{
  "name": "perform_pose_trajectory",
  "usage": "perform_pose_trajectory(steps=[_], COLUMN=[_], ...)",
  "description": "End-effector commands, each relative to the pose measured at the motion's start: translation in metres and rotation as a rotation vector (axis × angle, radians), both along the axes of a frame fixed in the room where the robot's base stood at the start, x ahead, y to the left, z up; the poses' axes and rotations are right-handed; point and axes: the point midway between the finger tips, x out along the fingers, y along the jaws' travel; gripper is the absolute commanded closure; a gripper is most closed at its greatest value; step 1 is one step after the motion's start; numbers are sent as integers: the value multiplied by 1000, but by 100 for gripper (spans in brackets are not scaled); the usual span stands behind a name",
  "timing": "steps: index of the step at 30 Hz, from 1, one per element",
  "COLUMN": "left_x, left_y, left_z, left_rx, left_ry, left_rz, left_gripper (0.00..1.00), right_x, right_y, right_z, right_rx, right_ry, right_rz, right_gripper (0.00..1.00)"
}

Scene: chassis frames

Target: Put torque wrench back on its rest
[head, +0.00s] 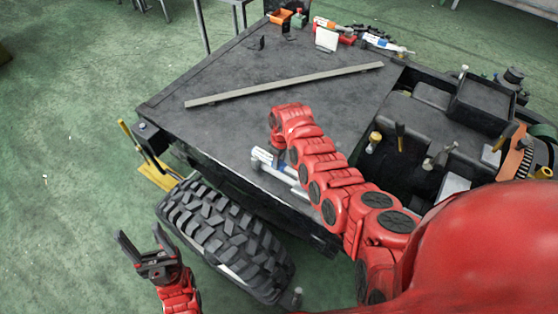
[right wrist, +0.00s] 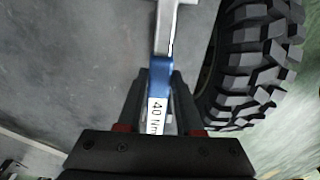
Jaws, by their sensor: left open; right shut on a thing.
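The torque wrench (right wrist: 161,72) has a silver shaft, a blue section and a white label reading "40 Nm". My right gripper (right wrist: 159,92) is shut on it at the label end. In the head view the white and blue wrench (head: 264,157) shows beside my red right arm, near the deck's front edge above the tyre. The right fingers are mostly hidden there. Two small black upright brackets (head: 259,43) stand at the deck's far left corner and look like a rest; nothing lies across them. My left gripper (head: 148,256) is open and empty, left of the tyre.
A long grey bar (head: 285,84) lies across the dark deck (head: 225,75). Bins, a white card (head: 326,39) and small tools stand along the far edge. A black box (head: 482,102) and several tools fill the right. The tyre (head: 225,235) is below the front edge.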

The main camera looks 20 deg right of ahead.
Motion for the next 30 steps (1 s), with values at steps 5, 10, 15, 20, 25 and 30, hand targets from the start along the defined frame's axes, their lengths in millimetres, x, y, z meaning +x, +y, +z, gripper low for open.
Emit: perform_pose_trajectory(steps=[5,10,15,20,25,30], left_x=[0,0,0,0,0,0], left_y=[0,0,0,0,0,0], left_z=[0,0,-2,-4,-5,-5], left_rx=[0,0,0,0,0,0], left_ry=[0,0,0,0,0,0], left_rz=[0,0,0,0,0,0], left_gripper=[36,36,36,36,36,36], right_x=[1,1,1,1,1,1], right_y=[0,0,0,0,0,0], right_z=[0,0,-1,-5,-6,-6], right_rx=[0,0,0,0,0,0], right_ry=[-2,-2,-2,-2,-2,-2], right_rz=[0,0,0,0,0,0], right_gripper=[100,100,100,100,100,100])
